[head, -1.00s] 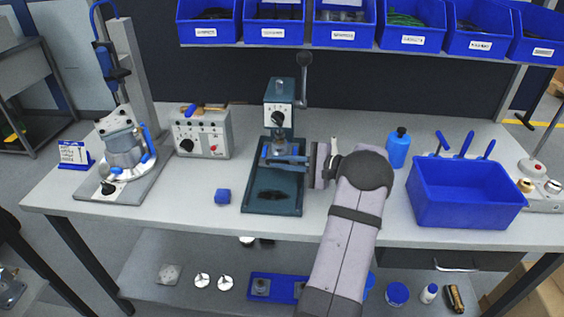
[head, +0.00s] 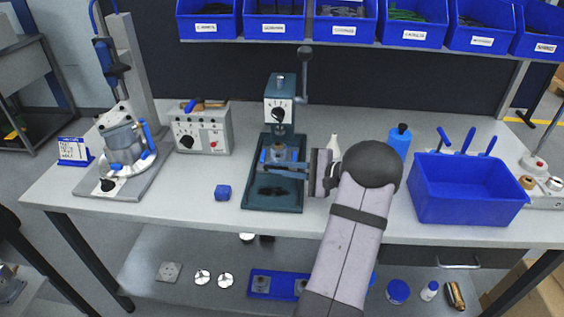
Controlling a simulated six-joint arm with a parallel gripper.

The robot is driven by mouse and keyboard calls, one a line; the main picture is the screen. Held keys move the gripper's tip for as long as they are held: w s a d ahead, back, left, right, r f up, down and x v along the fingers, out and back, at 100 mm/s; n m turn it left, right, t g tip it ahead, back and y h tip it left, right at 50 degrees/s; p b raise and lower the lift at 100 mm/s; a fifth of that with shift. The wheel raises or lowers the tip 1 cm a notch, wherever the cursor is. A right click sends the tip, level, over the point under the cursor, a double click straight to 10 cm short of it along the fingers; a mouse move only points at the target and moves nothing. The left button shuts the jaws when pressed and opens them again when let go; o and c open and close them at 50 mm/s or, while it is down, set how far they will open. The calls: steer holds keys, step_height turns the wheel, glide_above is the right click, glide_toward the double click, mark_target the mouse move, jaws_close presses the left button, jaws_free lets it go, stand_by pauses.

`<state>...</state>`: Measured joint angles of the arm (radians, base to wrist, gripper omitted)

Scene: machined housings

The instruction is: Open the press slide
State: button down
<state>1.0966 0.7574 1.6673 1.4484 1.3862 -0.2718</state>
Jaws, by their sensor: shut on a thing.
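The press (head: 279,112) stands upright on the bench, dark teal with a white dial face and a black knob. Its lever with a dark ball end points up on the right. The press slide (head: 279,154) sits low in the press, above the base plate (head: 272,205), with blue parts on it. My gripper (head: 285,170) reaches in from the right at slide height. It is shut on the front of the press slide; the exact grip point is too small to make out. My wrist and arm cover the bench to the right of the press.
A grey control box (head: 202,130) and a clamped housing fixture (head: 127,150) stand further left. A blue bottle (head: 399,140) and a blue bin (head: 466,190) stand to the right. Blue bins hang above the back edge.

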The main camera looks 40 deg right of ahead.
steer(key=s+a+b, duration=0.1)
steer(key=s+a, duration=0.6)
steer(key=shift+s+a, duration=0.25)
steer(key=shift+a, duration=0.1)
steer(key=shift+f, duration=0.1)
steer(key=c, duration=1.9)
jaws_free()
steer(key=shift+s+a, duration=0.1)
steer(key=shift+s, duration=0.1)
steer(key=shift+o, duration=0.2)
steer(key=shift+w, duration=0.1)
steer(key=shift+b+v, duration=0.75)
steer(key=shift+v, duration=2.95)
